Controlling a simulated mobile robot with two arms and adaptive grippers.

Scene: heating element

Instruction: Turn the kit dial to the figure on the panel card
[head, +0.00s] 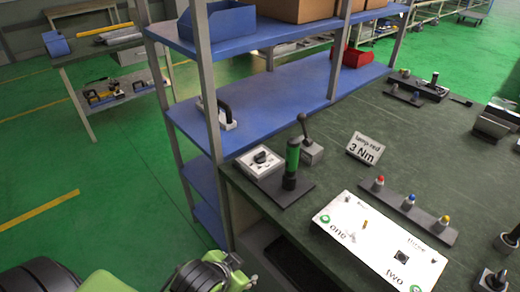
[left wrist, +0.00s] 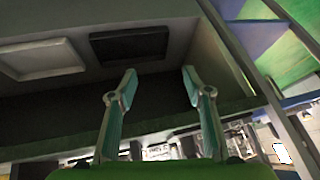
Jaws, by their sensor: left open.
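The kit dial (head: 261,158) is a black knob on a small white box at the near left corner of the dark green bench top. A tilted white card (head: 365,149) reads "lamp red" and "3 Nm" and stands behind the white panel (head: 350,243), which is lettered "one", "two" and "three". The dial's scale is too small to read. My left gripper (head: 236,272) is at the bottom of the head view, below and apart from the dial. In the left wrist view its two teal fingers (left wrist: 159,78) are spread with nothing between them. My right gripper is not in view.
A green-and-black upright tool (head: 292,160) stands right beside the dial box. A small lever block (head: 310,146) is behind it. The blue shelf rack (head: 270,100) borders the bench.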

